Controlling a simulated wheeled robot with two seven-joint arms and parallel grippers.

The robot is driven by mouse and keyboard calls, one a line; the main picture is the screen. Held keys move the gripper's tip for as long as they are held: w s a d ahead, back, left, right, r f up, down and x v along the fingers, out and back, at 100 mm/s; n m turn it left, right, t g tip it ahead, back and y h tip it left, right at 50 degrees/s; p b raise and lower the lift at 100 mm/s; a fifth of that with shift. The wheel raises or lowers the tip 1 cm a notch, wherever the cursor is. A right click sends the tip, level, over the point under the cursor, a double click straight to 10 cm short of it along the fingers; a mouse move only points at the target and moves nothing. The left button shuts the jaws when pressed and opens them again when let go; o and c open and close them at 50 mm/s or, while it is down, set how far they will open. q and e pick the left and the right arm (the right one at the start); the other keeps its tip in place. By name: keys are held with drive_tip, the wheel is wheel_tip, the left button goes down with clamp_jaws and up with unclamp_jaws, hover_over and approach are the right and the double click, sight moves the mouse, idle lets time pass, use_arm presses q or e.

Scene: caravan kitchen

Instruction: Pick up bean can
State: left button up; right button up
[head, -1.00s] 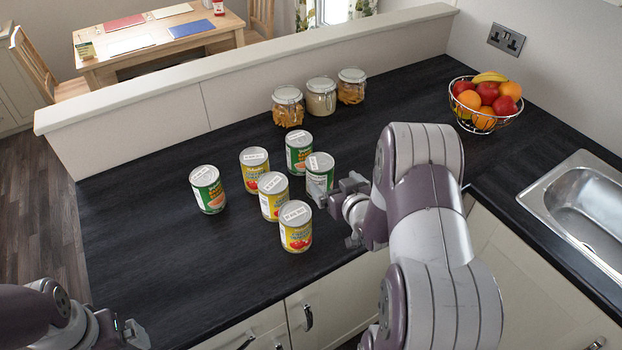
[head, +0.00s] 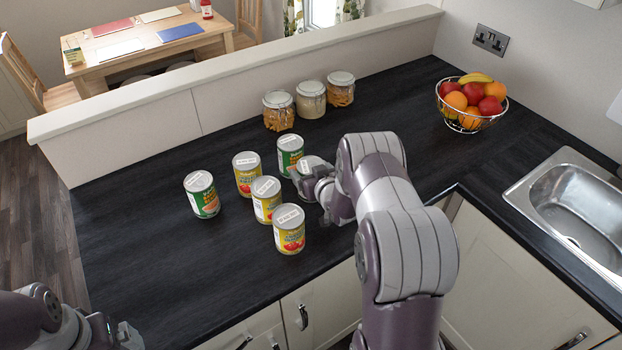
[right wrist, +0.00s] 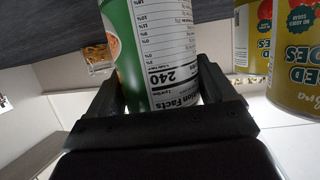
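Green-labelled bean cans stand on the dark worktop: one at the left (head: 201,195) and one at the back (head: 290,153). A third green can (head: 312,162) is largely hidden behind my right gripper (head: 312,182). In the right wrist view this can (right wrist: 165,60) is between the two black fingers (right wrist: 165,95), its nutrition label facing the camera. The fingers are spread on either side of it; firm contact on both sides is not clear. The can appears to stand on the worktop. My left gripper (head: 122,335) is low at the left, far from the cans, its fingers unclear.
Yellow tomato cans (head: 246,175), (head: 266,200) and (head: 289,230) stand close left of my right gripper. A fruit basket (head: 472,103) and sink (head: 580,205) are at the right. The worktop's left part is clear.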

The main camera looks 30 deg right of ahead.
sight(315, 160)
drive_tip(key=shift+d, duration=0.1)
drive_tip(key=c, duration=0.4)
drive_tip(key=shift+w+r, duration=0.1)
drive_tip(key=shift+r, duration=0.25)
drive_tip(key=r, duration=0.1)
drive_tip(key=r+b, duration=0.1)
drive_tip(key=s+r, duration=0.1)
drive_tip(key=r, duration=0.1)
drive_tip(key=shift+d, duration=0.35)
drive_tip(key=s+d+r, duration=0.2)
drive_tip(key=s, duration=0.1)
drive_tip(key=s+d+r+b, duration=0.1)
drive_tip(key=s+d+r, duration=0.1)
drive_tip(key=s, duration=0.1)
drive_tip(key=s+d+r, duration=0.2)
drive_tip(key=s, duration=0.1)
drive_tip(key=shift+r, duration=0.1)
